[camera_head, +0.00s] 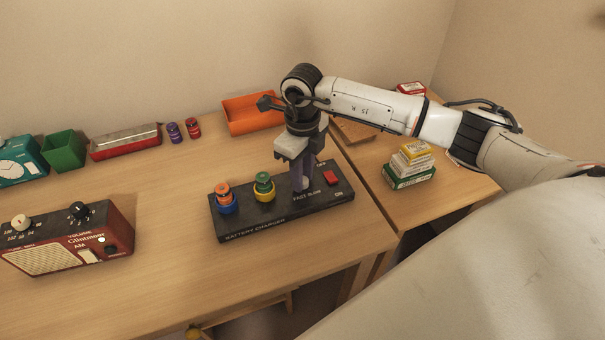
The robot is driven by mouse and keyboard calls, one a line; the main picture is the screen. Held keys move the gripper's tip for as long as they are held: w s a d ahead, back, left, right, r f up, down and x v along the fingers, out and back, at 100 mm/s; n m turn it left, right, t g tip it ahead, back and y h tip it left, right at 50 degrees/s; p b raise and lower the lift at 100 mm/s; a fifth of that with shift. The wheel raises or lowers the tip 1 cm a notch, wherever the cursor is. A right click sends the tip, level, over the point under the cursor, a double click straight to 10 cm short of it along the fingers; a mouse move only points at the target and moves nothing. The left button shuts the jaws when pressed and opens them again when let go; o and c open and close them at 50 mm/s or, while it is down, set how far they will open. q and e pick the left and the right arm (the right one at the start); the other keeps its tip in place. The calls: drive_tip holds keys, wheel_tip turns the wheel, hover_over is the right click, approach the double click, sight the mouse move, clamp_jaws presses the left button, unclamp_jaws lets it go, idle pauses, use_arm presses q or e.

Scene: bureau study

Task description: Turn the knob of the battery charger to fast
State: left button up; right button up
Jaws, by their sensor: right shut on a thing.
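The battery charger (283,222) is a long black box on the wooden desk, with white lettering along its front edge. Two batteries stand in it: an orange and blue one (225,196) and a green and yellow one (264,187). A red switch (330,177) is at its right end. My right gripper (303,187) points down over the charger beside the "FAST" and "SLOW" lettering and is shut on the knob. The gripper hides the knob, so its setting cannot be told. My left gripper is not in view.
A red radio (90,240) stands at the front left. Along the back are a teal clock (22,160), a green bin (65,150), a red box (126,142), small batteries (174,132) and an orange tray (251,113). Stacked boxes (410,168) stand right. The desk's front middle is clear.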

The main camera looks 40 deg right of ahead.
drive_tip(key=shift+w+r+m, duration=0.1)
drive_tip(key=shift+m, duration=0.4)
drive_tip(key=o, duration=1)
drive_tip(key=shift+o, duration=0.2)
wheel_tip(320, 180, up, 10)
drive_tip(key=shift+r+b, duration=0.15)
drive_tip(key=shift+b, duration=0.25)
